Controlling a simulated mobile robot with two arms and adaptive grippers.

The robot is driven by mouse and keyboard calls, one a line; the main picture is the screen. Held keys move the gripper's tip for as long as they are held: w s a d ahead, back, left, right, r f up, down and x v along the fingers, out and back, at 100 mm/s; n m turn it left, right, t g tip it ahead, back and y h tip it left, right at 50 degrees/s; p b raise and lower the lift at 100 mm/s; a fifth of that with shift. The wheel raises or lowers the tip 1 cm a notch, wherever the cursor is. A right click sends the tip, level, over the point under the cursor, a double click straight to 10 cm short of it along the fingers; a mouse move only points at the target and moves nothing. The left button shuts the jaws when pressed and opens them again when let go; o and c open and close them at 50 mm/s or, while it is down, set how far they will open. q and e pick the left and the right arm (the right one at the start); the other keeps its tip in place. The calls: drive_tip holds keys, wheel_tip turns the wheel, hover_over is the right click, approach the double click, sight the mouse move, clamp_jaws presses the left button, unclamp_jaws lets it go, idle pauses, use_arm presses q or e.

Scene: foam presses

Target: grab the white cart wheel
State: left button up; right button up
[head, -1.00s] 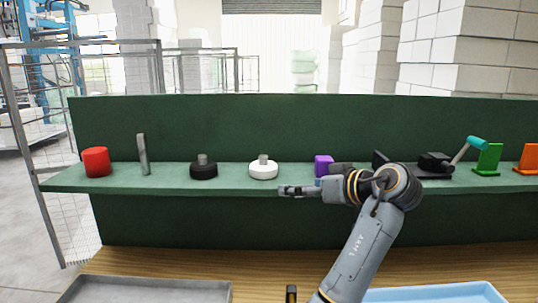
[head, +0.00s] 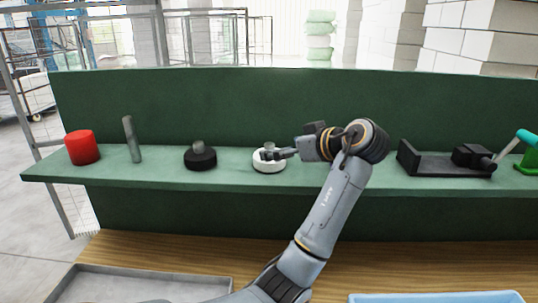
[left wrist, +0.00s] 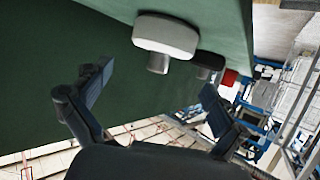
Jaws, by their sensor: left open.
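The white cart wheel (head: 267,166) lies flat on the green shelf with its grey hub pointing up. My left gripper (head: 273,155) is at the wheel's hub in the head view, coming from the right and covering part of the wheel. In the left wrist view, the white wheel (left wrist: 166,35) and its hub show beyond and above the spread fingers of the open left gripper (left wrist: 155,102). Nothing is between the fingers; I cannot tell whether they touch the wheel. My right gripper is not in view.
A black wheel (head: 200,159), a grey upright bar (head: 132,140) and a red cylinder (head: 82,147) stand to the left on the shelf (head: 235,178). A black vise (head: 430,165) is to the right. A grey tray (head: 150,282) and a blue tray (head: 440,298) are below.

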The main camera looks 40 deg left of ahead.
sight(273, 148)
use_arm(q)
drive_tip(key=shift+w+a, duration=0.1)
drive_tip(key=shift+a, duration=0.1)
drive_tip(key=p+x, duration=0.3)
drive_tip(key=x, duration=0.2)
drive_tip(key=shift+f, duration=0.1)
drive_tip(key=shift+a+f, duration=0.1)
drive_tip(key=shift+c, duration=0.2)
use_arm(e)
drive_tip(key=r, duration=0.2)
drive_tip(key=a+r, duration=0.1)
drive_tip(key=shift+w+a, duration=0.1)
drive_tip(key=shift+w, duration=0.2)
use_arm(q)
drive_tip(key=shift+d, duration=0.25)
drive_tip(key=c, duration=1.4)
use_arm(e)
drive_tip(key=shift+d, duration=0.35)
